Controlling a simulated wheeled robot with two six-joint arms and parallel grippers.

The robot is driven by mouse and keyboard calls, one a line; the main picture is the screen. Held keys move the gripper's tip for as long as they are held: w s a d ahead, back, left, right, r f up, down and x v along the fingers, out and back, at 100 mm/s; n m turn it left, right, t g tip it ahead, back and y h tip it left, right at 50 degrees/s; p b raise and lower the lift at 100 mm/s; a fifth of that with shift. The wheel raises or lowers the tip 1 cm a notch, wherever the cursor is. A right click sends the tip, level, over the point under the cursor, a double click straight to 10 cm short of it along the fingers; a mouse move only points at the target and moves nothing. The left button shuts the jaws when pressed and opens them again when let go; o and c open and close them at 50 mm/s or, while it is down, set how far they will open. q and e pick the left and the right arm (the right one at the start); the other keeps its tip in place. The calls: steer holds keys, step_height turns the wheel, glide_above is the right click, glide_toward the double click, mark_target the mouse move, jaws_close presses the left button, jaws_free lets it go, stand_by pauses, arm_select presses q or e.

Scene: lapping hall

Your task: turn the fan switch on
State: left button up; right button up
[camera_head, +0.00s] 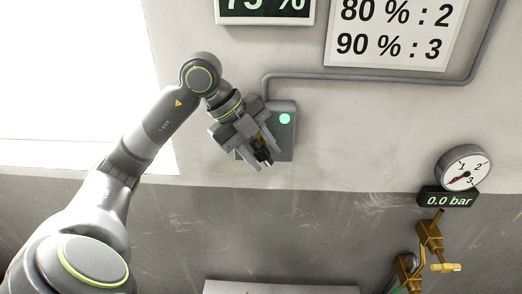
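A grey switch box (285,139) with a lit green lamp (285,118) is mounted on the wall near the middle of the view. My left gripper (262,157) is in front of the box's lower left part and covers much of it. Its fingers stand apart, with a small dark part showing between their tips. I cannot tell whether the fingers touch that part, or whether it is the switch lever. My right gripper is not in view.
A grey conduit (370,77) runs from the box to the right. A sign (392,30) and a display (265,8) hang above. At the right are a pressure gauge (464,168), a "0.0 bar" display (449,200) and brass valve fittings (430,236). The wall between is clear.

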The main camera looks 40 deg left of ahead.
arm_select(q)
steer(key=shift+s+a+r, duration=0.1)
steer(key=shift+a+r, duration=0.15)
steer(key=shift+r, duration=0.1)
steer(key=b+v, duration=0.3)
steer(key=v, duration=1.3)
steer(key=shift+s+a+r, duration=0.15)
steer(key=shift+s, duration=0.1)
